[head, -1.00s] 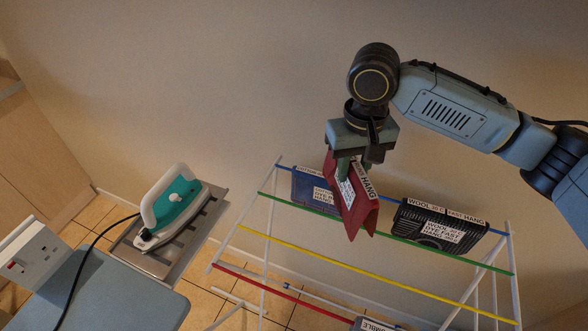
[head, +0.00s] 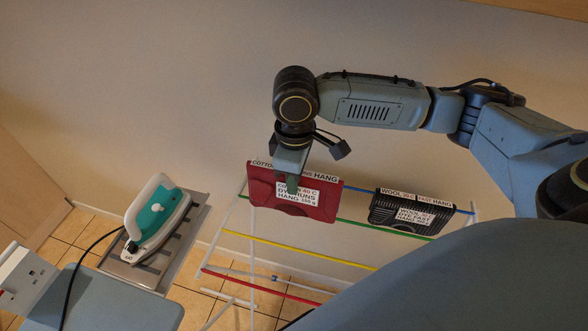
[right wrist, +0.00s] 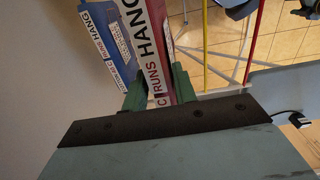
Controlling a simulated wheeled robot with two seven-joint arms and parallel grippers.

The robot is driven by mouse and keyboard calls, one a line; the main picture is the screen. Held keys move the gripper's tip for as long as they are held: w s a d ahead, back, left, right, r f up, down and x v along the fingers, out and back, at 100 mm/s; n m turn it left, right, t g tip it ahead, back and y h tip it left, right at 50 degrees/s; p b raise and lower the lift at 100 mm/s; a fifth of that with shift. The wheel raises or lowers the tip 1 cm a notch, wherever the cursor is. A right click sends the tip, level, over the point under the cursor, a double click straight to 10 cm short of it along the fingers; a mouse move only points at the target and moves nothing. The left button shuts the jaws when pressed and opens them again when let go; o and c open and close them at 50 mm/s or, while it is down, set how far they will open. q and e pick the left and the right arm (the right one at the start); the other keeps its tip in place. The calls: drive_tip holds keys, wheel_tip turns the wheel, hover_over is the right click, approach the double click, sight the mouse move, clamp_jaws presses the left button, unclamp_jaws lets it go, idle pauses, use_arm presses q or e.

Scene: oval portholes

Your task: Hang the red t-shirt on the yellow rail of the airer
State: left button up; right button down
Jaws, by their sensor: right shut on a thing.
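The red t-shirt (head: 325,205) is a flat red piece with white labels reading "DYE RUNS" and "HANG". My right gripper (head: 292,184) is shut on its upper part. In the right wrist view the t-shirt (right wrist: 160,20) stands between the green fingers (right wrist: 160,92). In the head view it appears in front of the airer's blue and green rails, well above the yellow rail (head: 300,248) in the picture. The yellow rail (right wrist: 206,45) also shows in the right wrist view, right of the t-shirt and apart from it. My left gripper is out of view.
A black wool garment (head: 405,212) hangs at the right of the airer. A blue garment (right wrist: 110,45) shows beside the red one in the wrist view. The red rail (head: 255,284) is lowest. An iron (head: 155,220) stands at left. My own grey body part covers the lower right.

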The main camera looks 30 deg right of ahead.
sight(284, 246)
drive_tip(key=shift+s+a+f+b, duration=0.15)
drive_tip(key=shift+s+a+b, duration=0.35)
drive_tip(key=shift+s+a, duration=0.3)
drive_tip(key=shift+s+a+b, duration=0.5)
drive_tip(key=shift+s+a, duration=0.3)
drive_tip(key=shift+a, duration=0.25)
use_arm(q)
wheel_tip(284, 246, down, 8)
drive_tip(key=b, duration=0.5)
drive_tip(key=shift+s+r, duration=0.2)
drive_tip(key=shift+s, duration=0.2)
use_arm(e)
drive_tip(key=shift+s+a+f, duration=0.45)
drive_tip(key=shift+a+f, duration=0.05)
drive_tip(key=shift+f, duration=1.65)
drive_tip(key=shift+s+a+f, duration=0.4)
drive_tip(key=shift+a+f, duration=0.1)
drive_tip(key=shift+f, duration=1.65)
drive_tip(key=shift+s+a+f, duration=0.45)
drive_tip(key=shift+a+f, duration=0.05)
drive_tip(key=shift+f, duration=1.65)
drive_tip(key=c, duration=1)
unclamp_jaws()
drive_tip(key=shift+c, duration=0.2)
